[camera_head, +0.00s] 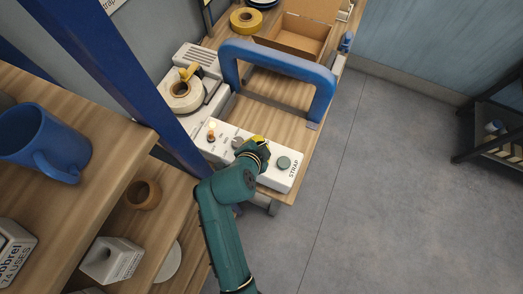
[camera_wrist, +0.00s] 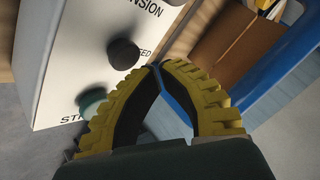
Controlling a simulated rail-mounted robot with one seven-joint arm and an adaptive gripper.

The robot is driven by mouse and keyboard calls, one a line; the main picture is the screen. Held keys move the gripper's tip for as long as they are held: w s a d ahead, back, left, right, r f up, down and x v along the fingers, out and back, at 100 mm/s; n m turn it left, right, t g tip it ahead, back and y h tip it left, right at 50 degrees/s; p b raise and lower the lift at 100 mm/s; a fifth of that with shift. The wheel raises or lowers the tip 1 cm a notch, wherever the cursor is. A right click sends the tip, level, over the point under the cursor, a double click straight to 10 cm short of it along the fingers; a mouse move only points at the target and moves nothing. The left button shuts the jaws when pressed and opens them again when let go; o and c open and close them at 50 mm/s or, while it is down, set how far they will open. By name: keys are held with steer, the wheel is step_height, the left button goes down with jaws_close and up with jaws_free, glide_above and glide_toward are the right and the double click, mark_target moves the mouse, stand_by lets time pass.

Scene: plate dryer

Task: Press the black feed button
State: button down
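The black feed button (camera_wrist: 123,54) shows in the wrist view on a white control panel (camera_wrist: 75,45), beside partly hidden lettering ending in "ED". In the head view my gripper (camera_head: 259,142) covers the button's place on the panel (camera_head: 281,183). My gripper's yellow ribbed fingers meet at their tips (camera_wrist: 155,67) in the wrist view, with nothing held between them. The tips appear just right of the button in that view; I cannot tell whether they touch it. A green button (camera_wrist: 92,100) marked STRAP, also in the head view (camera_head: 284,162), sits on the same panel.
A blue arch (camera_head: 280,60) stands behind the panel on the wooden table, with an open cardboard box (camera_head: 294,38) beyond. A blue post (camera_head: 110,80) and shelves are at left.

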steer(key=shift+f, duration=0.4)
steer(key=shift+f+b, duration=0.65)
steer(key=shift+b, duration=0.05)
stand_by(0.6)
steer(key=shift+r+p, duration=0.8)
steer(key=shift+r, duration=0.25)
step_height(320, 180, up, 5)
steer(key=p, duration=0.4)
stand_by(0.6)
